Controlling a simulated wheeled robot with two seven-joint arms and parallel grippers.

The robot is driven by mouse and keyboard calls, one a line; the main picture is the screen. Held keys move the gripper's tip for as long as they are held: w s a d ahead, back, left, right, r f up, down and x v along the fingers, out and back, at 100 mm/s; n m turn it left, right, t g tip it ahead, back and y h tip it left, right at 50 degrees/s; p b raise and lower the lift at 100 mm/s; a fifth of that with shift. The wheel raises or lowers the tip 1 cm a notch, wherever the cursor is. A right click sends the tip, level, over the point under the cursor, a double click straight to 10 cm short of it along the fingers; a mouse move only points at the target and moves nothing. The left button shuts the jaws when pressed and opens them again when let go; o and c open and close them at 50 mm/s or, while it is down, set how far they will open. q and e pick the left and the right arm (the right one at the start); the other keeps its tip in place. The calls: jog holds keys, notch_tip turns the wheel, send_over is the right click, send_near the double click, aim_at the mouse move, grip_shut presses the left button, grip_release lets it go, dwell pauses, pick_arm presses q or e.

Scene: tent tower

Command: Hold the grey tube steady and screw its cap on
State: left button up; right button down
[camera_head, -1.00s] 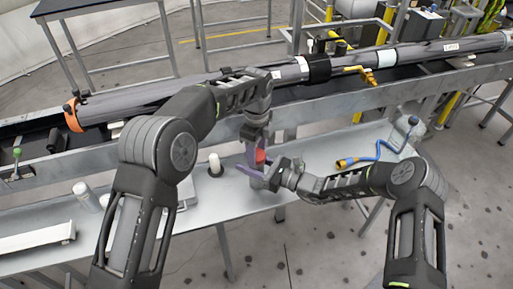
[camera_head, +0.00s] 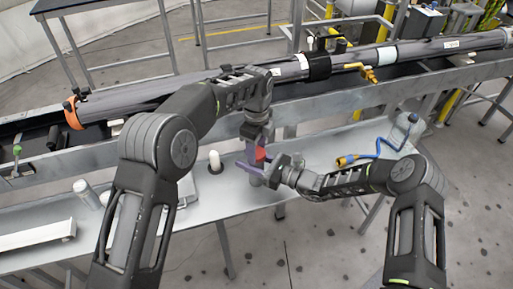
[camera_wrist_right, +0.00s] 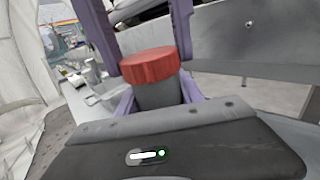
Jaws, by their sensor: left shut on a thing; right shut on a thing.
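The red cap (camera_wrist_right: 150,65) sits at the top of the grey tube (camera_wrist_right: 158,96) in the right wrist view. How far it is threaded on cannot be told. My left gripper (camera_head: 257,151) reaches down from above, its purple fingers on either side of the cap, shut on it. The red cap (camera_head: 261,155) shows small between the grippers in the head view. My right gripper (camera_head: 258,169) comes in from the right, below the left one, its purple fingers shut on the grey tube. In the head view the tube is mostly hidden by the grippers.
Both grippers are above the narrow grey bench (camera_head: 225,200). A white cylinder (camera_head: 214,162) stands on it just left of them. A blue hose (camera_head: 375,152) with a yellow end lies to the right. A long dark tube (camera_head: 160,92) on a rail runs behind.

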pick_arm(q)
jog(key=shift+f, duration=0.45)
jog(key=m, duration=0.4)
jog(key=shift+m, duration=0.3)
jog(key=m, duration=1.1)
jog(key=shift+s+f+m, duration=0.15)
jog(key=shift+f+m, duration=0.05)
jog(key=shift+m, duration=0.8)
jog(key=shift+r+m, duration=0.15)
jog(key=shift+m, duration=0.75)
